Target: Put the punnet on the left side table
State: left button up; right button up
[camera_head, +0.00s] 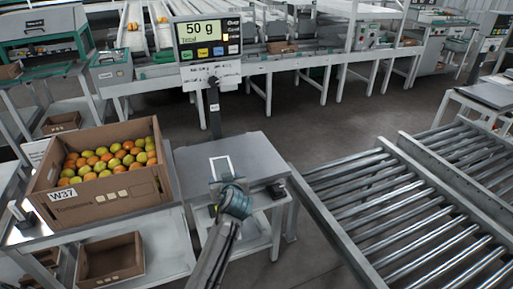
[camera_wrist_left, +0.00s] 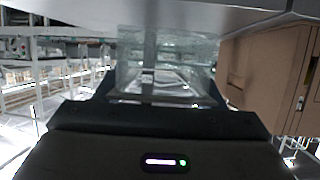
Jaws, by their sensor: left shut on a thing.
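The punnet (camera_head: 221,166) is a small clear box, seen as a pale outline over the grey scale platform (camera_head: 262,160). My left gripper (camera_head: 219,187) is at its near side and shut on it. In the left wrist view the clear punnet (camera_wrist_left: 168,70) fills the space between the fingers and looks empty. I cannot tell whether it touches the platform. The left side table (camera_head: 150,262) stands left of the scale and bears a large cardboard crate (camera_head: 108,203). My right gripper is not in view.
A smaller open box (camera_head: 112,262) sits lower down. The scale display (camera_head: 209,39) reads 50 g. A roller conveyor (camera_head: 400,215) runs at the right.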

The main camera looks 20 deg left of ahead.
pick_arm(q)
jog(key=shift+s+d+r, duration=0.15)
jog(key=s+d+r+m+t+h+p, duration=0.3)
jog(key=s+d+r+m+h+p, duration=0.3)
jog(key=d+r, duration=0.8)
jog(key=s+m+h, duration=0.1)
jog(key=s+h, duration=0.1)
jog(key=s, duration=0.1)
jog(key=shift+d+m+p, duration=0.2)
jog(key=shift+m+p, duration=0.1)
jog(key=shift+p, duration=0.05)
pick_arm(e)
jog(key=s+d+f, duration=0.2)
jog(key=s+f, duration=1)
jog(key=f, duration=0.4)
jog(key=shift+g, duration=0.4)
pick_arm(q)
jog(key=shift+a, duration=0.15)
